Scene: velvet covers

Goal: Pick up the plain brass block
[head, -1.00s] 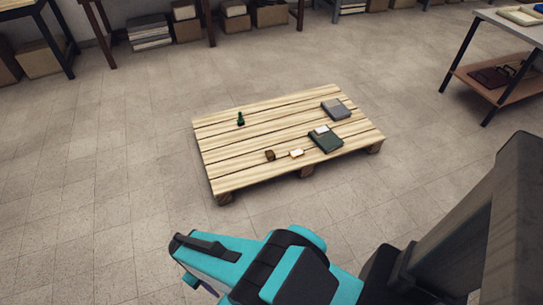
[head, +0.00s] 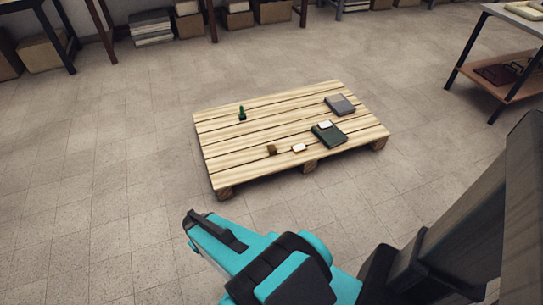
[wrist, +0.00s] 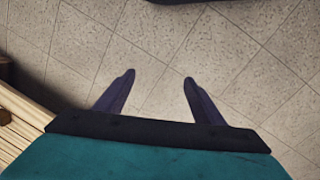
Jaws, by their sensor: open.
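A small brown block (head: 272,150), which looks like the plain brass block, sits near the front edge of the wooden pallet (head: 235,170). Its surface detail is too small to read. My gripper (wrist: 159,79) shows in the wrist view with its two dark fingers apart and nothing between them, over bare floor. The pallet's slatted edge shows at the left of the wrist view (wrist: 28,112), with a blurry brown thing at the picture's border that I cannot identify.
A small white block (head: 299,148) lies just right of the brown one. A dark green book (head: 330,137) with a pale item (head: 325,125) on it, a grey book (head: 340,105) and a dark green stamp-like object (head: 242,113) are also on the pallet. Floor around is clear.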

